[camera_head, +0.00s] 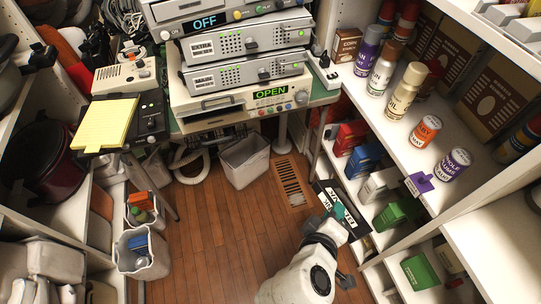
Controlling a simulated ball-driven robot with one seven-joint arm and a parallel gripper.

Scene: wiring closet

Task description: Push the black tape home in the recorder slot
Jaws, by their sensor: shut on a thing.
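The black tape (325,193) has a white label with large dark letters. It is held at the end of my arm, low in the right middle of the head view, in front of the right-hand shelves. My gripper (338,213) is shut on it; the fingers and arm hide part of the tape. The recorder (293,97) is the lowest unit of the stack at the back and shows a green OPEN display. Its slot (217,102) is at the left of its front. The tape is well apart from the slot, to its right and nearer to me.
More units, one showing OFF (206,21), are stacked above the recorder. A pale bin (245,161) stands on the floor below it. Shelves with cans and boxes (375,189) line the right. A yellow pad (106,122) lies at left. The central wooden floor (235,225) is clear.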

